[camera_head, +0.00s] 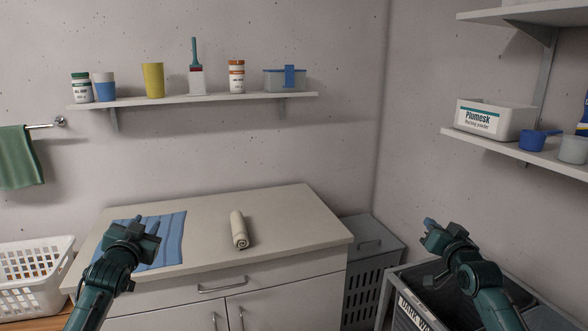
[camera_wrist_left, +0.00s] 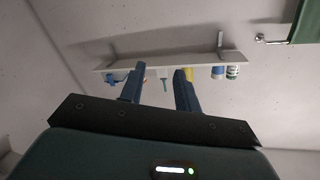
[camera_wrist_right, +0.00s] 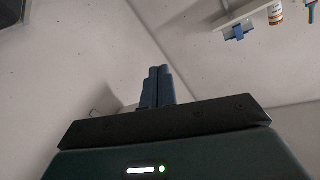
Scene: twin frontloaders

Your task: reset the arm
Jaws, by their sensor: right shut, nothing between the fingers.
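My left gripper (camera_head: 143,229) is raised over the left part of the counter, in front of a blue cloth. In the left wrist view its two fingers (camera_wrist_left: 157,90) stand apart with nothing between them. My right gripper (camera_head: 432,228) is raised at the right, above a dark open-topped bin. In the right wrist view its fingers (camera_wrist_right: 158,86) are together and hold nothing.
The counter (camera_head: 290,215) bears the blue cloth (camera_head: 172,225) and a rolled cream cloth (camera_head: 239,230). A white basket (camera_head: 35,265) stands left. The wall shelf (camera_head: 200,100) holds cups and bottles. A dark bin (camera_head: 400,310) and grey hamper (camera_head: 370,240) stand right, below shelves (camera_head: 480,143).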

